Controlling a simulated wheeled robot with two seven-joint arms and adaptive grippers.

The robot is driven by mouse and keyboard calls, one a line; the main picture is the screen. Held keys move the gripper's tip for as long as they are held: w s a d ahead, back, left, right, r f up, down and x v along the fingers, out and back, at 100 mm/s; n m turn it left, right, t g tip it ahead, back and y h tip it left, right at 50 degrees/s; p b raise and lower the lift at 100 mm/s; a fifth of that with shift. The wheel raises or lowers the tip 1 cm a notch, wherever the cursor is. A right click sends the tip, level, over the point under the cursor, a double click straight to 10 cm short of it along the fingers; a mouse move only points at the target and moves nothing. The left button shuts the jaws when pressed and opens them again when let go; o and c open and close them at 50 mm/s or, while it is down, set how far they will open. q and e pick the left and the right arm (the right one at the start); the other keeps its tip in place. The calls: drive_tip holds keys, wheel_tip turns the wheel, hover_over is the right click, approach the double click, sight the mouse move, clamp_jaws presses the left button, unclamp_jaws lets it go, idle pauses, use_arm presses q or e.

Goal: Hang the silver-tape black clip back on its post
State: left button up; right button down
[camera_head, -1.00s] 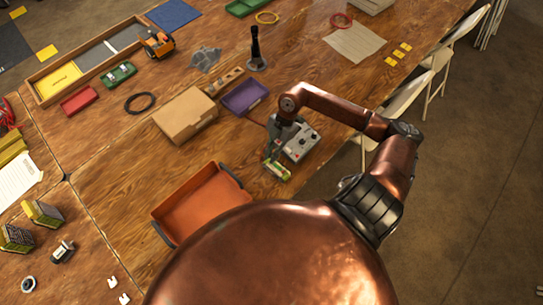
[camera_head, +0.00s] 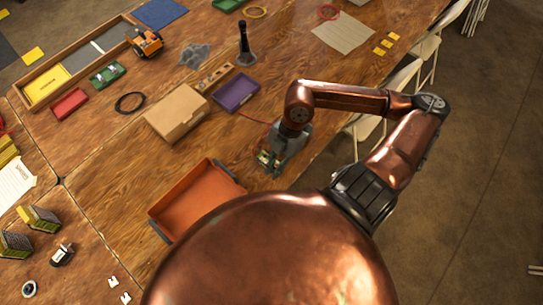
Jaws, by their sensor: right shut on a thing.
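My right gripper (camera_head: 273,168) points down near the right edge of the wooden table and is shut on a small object. What it holds is too small and too covered to make out. A small green and pale piece (camera_head: 264,157) shows beside the fingers. The grey box with knobs is now mostly hidden behind my wrist and gripper. A thin red lead (camera_head: 254,119) runs toward that spot. I cannot make out the silver-tape black clip or its post. My left gripper is out of view.
An orange tray (camera_head: 205,163) stands left of the gripper. A cardboard box (camera_head: 178,117), a purple tray (camera_head: 236,94) and a black upright stand (camera_head: 245,48) are farther back. Folding chairs (camera_head: 425,50) stand along the right table edge. Bare wood lies between the box and the orange tray.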

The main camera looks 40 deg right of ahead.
drive_tip(key=shift+s+a+r, duration=0.1)
drive_tip(key=shift+s, duration=0.1)
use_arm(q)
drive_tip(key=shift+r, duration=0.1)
use_arm(e)
drive_tip(key=shift+w, duration=0.1)
use_arm(q)
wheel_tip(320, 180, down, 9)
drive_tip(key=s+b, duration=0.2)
drive_tip(key=b, duration=0.6)
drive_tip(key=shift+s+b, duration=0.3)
use_arm(e)
drive_tip(key=shift+w+d+f, duration=0.75)
drive_tip(key=shift+w+d, duration=2.25)
drive_tip(key=shift+d, duration=1.75)
drive_tip(key=shift+w+d+f, duration=0.75)
drive_tip(key=shift+w+d, duration=2.3)
drive_tip(key=shift+d, duration=1.7)
drive_tip(key=shift+w+d+f, duration=0.75)
drive_tip(key=shift+w+d, duration=2.25)
drive_tip(key=shift+d, duration=1.75)
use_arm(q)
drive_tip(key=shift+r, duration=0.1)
use_arm(e)
drive_tip(key=shift+f, duration=0.2)
